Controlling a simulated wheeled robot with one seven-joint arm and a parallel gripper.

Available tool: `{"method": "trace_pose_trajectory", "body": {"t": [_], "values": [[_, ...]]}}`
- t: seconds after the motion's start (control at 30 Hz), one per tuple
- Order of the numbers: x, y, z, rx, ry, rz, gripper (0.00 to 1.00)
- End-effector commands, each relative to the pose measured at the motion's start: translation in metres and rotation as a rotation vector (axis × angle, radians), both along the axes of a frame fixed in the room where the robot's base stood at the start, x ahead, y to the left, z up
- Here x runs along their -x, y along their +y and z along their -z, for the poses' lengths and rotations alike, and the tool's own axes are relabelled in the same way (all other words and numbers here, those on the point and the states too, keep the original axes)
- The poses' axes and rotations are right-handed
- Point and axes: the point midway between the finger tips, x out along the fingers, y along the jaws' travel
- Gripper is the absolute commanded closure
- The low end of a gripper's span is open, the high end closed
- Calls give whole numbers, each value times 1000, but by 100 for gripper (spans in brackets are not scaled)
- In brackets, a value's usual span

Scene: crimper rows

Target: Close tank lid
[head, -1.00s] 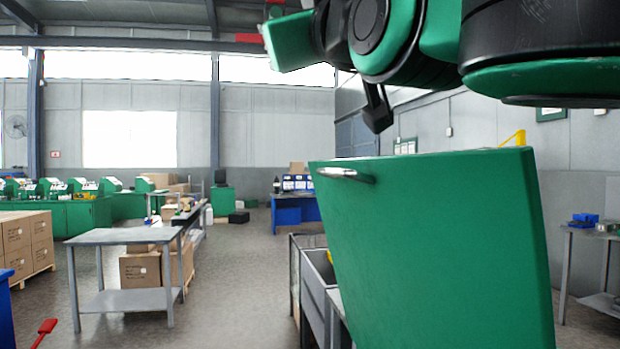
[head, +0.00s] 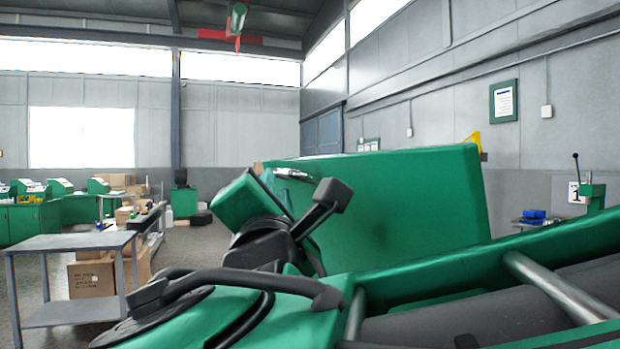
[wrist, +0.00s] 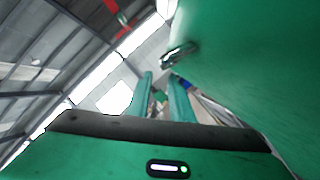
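The green tank lid (head: 400,205) stands raised, its broad face toward me. Its metal handle (head: 284,173) sits near the lid's upper left corner. My arm crosses in front and hides the lower part of the lid and the tank below. In the wrist view the lid (wrist: 255,65) fills the upper right, and the handle (wrist: 179,54) juts from its edge. My gripper (wrist: 159,98) has its two green fingers apart with a gap between them, and holds nothing. The handle appears just above the fingers; whether they touch it cannot be told.
A grey metal table (head: 75,243) stands at the left, with cardboard boxes (head: 100,275) beside it. Green machines (head: 35,190) line the far left. A lever tool (head: 588,185) and a blue item (head: 533,214) are at the right. Some floor is open beyond the table.

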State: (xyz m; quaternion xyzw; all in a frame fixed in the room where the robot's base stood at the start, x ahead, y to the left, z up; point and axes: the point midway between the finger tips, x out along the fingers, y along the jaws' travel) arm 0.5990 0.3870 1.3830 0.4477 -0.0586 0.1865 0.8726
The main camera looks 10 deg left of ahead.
Motion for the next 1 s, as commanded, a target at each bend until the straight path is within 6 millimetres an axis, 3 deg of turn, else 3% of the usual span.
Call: {"method": "trace_pose_trajectory", "body": {"t": [0.27,0.7,1.0], "values": [[0,4,5,121,-50,49,80],[-65,23,-16,116,-49,47,80],[-90,31,-23,118,-49,45,80]]}}
